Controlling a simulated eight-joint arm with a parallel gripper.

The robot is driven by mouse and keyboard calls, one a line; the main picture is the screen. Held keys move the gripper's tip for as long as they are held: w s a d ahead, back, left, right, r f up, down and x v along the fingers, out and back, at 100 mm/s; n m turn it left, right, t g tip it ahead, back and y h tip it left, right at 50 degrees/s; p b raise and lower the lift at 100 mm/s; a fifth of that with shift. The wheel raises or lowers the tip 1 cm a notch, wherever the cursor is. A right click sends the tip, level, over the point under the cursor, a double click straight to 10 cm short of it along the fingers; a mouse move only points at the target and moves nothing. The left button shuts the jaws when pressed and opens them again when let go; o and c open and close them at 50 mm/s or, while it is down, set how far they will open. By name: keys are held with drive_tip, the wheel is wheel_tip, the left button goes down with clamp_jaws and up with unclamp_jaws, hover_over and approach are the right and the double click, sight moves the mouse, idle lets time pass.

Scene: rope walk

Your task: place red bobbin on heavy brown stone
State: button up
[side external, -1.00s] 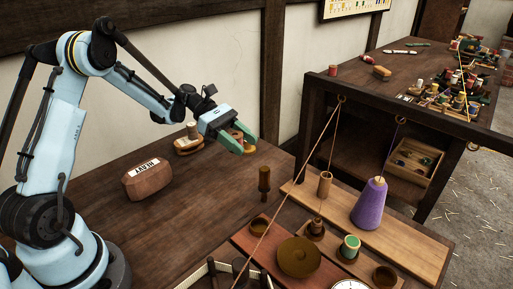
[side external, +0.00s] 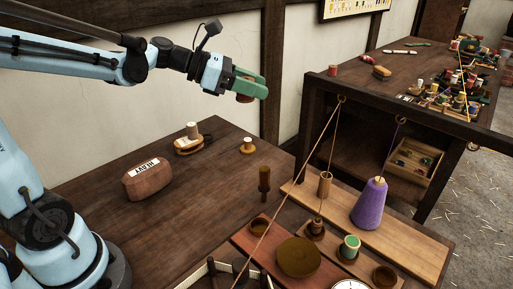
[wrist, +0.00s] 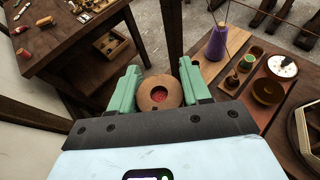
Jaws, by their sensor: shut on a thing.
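The heavy brown stone (side external: 147,182) is a rounded block with a white "HEAVY" label, lying on the left part of the table. My gripper (side external: 253,87) has green fingers and is high above the table's back edge, to the right of the stone and well apart from it. It is shut on the red bobbin (side external: 243,98), mostly hidden by the fingers in the side view. In the wrist view, the bobbin's round wooden end with a red centre (wrist: 159,93) shows between the fingers. Nothing sits on the stone.
A pale spool on a wooden base (side external: 190,139) and a small wooden piece with a pale top (side external: 248,146) stand near the back edge. A dark peg (side external: 264,182) stands mid-table. A purple cone (side external: 370,204) and taut cords are at right. Table around the stone is clear.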

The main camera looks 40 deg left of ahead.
drive_tip(key=s+r+n+t+y, duration=0.3)
drive_tip(key=s+r+n+y, duration=0.2)
drive_tip(key=w+f+m+g+h, duration=0.1)
drive_tip(key=w+m+h, duration=0.1)
drive_tip(key=w+f+m+g+h, duration=0.1)
drive_tip(key=w+f+m+h, duration=0.1)
drive_tip(key=shift+w+f, duration=0.25)
drive_tip(key=shift+f, duration=0.05)
wheel_tip(320, 180, down, 4)
drive_tip(key=w+m+g+h, duration=0.2)
drive_tip(key=m+g+h, duration=0.3)
drive_tip(key=m+g, duration=0.4)
hover_over(242, 177)
wheel_tip(242, 177, down, 11)
drive_tip(key=shift+f, duration=0.2)
drive_tip(key=shift+f, duration=4.75)
drive_tip(key=shift+f, duration=0.1)
